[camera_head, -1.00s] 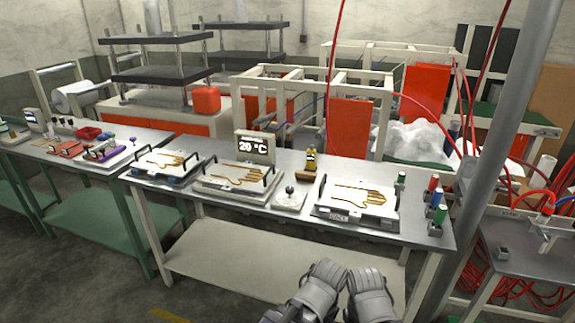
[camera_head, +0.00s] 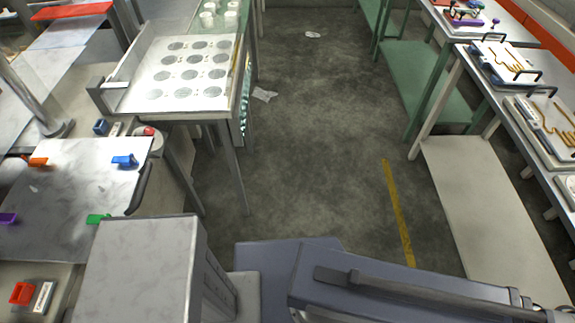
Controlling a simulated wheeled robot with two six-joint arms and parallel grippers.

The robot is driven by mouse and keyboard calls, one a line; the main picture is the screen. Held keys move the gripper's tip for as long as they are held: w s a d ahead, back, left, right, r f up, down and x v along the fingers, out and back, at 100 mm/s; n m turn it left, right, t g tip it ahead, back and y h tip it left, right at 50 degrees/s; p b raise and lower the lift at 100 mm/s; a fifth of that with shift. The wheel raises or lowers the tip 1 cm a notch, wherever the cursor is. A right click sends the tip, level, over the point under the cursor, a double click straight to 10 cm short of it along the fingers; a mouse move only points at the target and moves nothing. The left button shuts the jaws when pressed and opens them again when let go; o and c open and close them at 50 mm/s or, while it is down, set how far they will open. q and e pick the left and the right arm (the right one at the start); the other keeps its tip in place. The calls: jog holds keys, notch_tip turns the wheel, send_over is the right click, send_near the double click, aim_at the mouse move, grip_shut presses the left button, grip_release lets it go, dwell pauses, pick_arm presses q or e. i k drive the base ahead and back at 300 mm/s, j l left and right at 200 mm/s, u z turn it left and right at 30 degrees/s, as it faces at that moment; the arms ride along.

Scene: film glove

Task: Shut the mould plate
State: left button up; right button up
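Mould plates with tan hand-shaped outlines and dark handles lie on the metal table at the right. The farther plate (camera_head: 491,70) is whole in view; the nearer plate (camera_head: 533,139) is cut off by the right edge. At the left, a pale flat plate (camera_head: 65,178) has coloured clips at its corners and a dark handle on its right side. I cannot tell which of these the task means, or whether any is shut. Neither of my grippers is in view.
A tray with dark round spots (camera_head: 150,80) stands on a table at upper left. Open concrete floor (camera_head: 310,150) with a yellow stripe (camera_head: 397,210) lies between the tables. White scraps (camera_head: 264,94) lie on it. A green table (camera_head: 425,85) stands beyond.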

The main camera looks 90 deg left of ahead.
aim_at(53, 202)
jog(key=u, duration=4.35)
jog(key=k+l+u, duration=0.15)
jog(key=u, duration=0.2)
jog(key=l, duration=0.1)
